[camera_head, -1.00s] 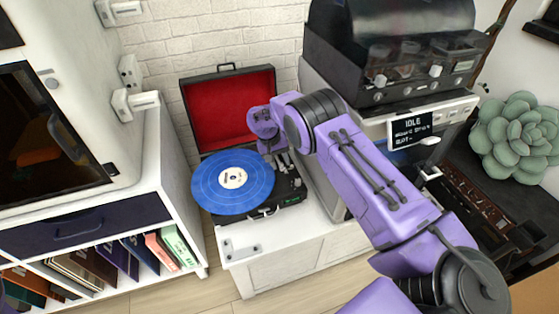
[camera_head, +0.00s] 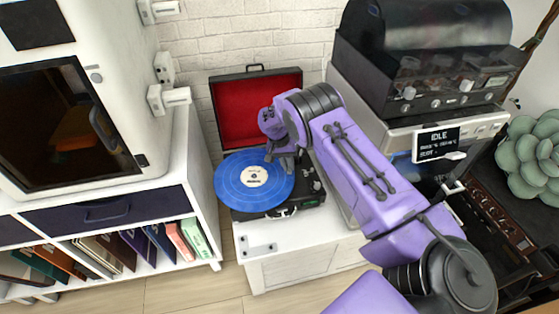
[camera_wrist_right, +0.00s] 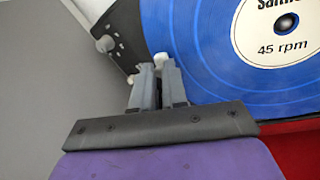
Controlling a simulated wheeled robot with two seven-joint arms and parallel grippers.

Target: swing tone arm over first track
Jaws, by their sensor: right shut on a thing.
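The record player (camera_head: 310,200) stands on a white cabinet with its red-lined lid open. A blue record (camera_head: 240,198) with a white label lies on its platter; it also fills the upper right of the right wrist view (camera_wrist_right: 205,55). My right gripper (camera_head: 279,157) is over the right edge of the record. In the right wrist view the gripper's fingers (camera_wrist_right: 160,75) are close together, shut on a small pale piece (camera_wrist_right: 161,59) at the record's edge, which looks like the tone arm's end. Most of the tone arm is hidden by the gripper. My left gripper is not in view.
A black-topped machine (camera_head: 420,60) with an IDLE display (camera_head: 437,143) stands right of the record player. A white shelf unit with books (camera_head: 187,240) is at the left. The cabinet top (camera_head: 290,237) in front of the player is mostly clear.

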